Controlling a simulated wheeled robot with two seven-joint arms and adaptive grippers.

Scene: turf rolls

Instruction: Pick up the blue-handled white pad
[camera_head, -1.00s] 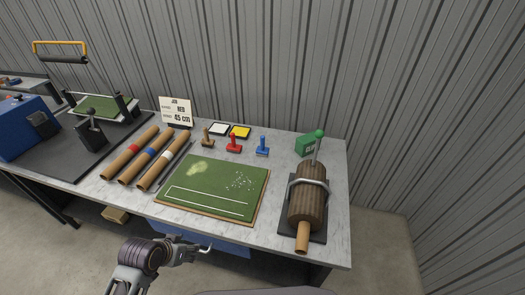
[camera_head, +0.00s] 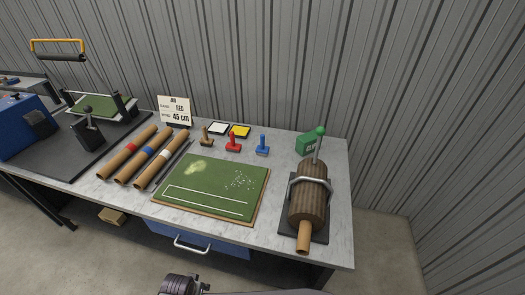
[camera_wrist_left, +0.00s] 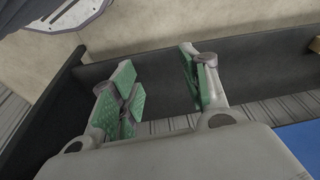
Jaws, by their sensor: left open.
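A blue-handled tool (camera_head: 262,146) with a blue base stands upright on the bench, right of a red-handled one (camera_head: 233,142) and a brown one (camera_head: 206,138). Its underside is hidden, so I cannot tell whether it has a white pad. A separate flat white pad (camera_head: 218,128) in a dark frame lies behind, beside a yellow one (camera_head: 240,131). My left gripper (camera_wrist_left: 157,76) is open and empty in the left wrist view, its green-padded fingers apart. It is out of the head view, where only part of my arm shows at the bottom edge. My right gripper is not in view.
A green turf mat (camera_head: 212,187) lies at the front middle of the bench. Several cardboard tubes (camera_head: 142,154) lie left of it. A wooden roller on a stand (camera_head: 308,205) and a green box (camera_head: 306,144) are at the right. A drawer handle (camera_head: 190,245) sticks out below the front edge.

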